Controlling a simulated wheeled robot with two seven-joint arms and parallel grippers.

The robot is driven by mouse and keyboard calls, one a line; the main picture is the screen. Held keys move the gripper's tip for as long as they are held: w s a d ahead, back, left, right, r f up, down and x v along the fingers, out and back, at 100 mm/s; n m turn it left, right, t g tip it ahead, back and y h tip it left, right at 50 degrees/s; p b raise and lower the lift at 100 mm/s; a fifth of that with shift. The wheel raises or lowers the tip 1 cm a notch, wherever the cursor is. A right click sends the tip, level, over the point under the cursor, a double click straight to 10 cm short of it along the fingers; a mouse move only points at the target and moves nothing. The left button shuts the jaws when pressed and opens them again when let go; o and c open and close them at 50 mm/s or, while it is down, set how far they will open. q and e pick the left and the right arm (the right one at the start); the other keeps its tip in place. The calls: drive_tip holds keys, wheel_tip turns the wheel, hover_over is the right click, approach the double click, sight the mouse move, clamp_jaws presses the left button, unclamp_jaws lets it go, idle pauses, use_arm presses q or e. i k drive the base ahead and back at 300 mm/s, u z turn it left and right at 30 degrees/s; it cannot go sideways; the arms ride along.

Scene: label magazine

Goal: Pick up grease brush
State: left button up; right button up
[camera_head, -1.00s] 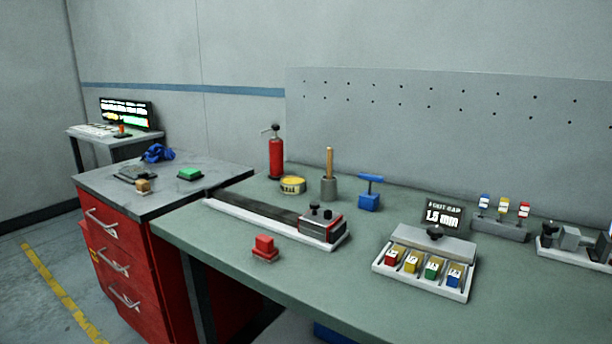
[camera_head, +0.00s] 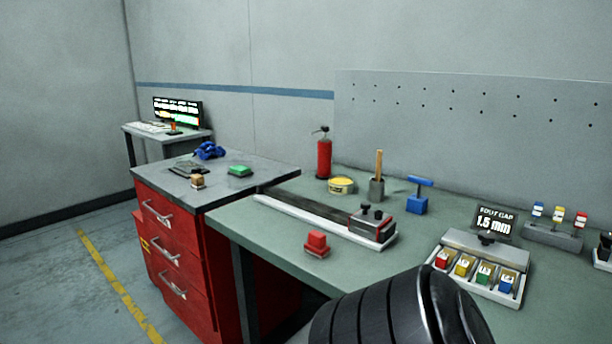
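The grease brush appears to be the upright wooden handle (camera_head: 379,163) standing in a grey cup (camera_head: 377,190) on the green workbench. The cup hides its lower end, so I cannot see any bristles. A yellow tin (camera_head: 341,185) stands to its left and a blue T-handled block (camera_head: 418,202) to its right. A black ribbed link of one of my arms rises at the bottom of the head view, in front of the bench edge. Neither of my grippers shows.
A long rail with a grey clamp block (camera_head: 372,226) lies in front of the cup. A red fire extinguisher (camera_head: 323,157), a red button block (camera_head: 316,243) and a tray of coloured blocks (camera_head: 437,262) stand on the bench (camera_head: 275,250). A red drawer cabinet (camera_head: 190,250) adjoins it.

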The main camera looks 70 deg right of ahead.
sight(380, 154)
drive_tip(key=i, duration=1.05)
drive_tip(key=z, duration=2.6)
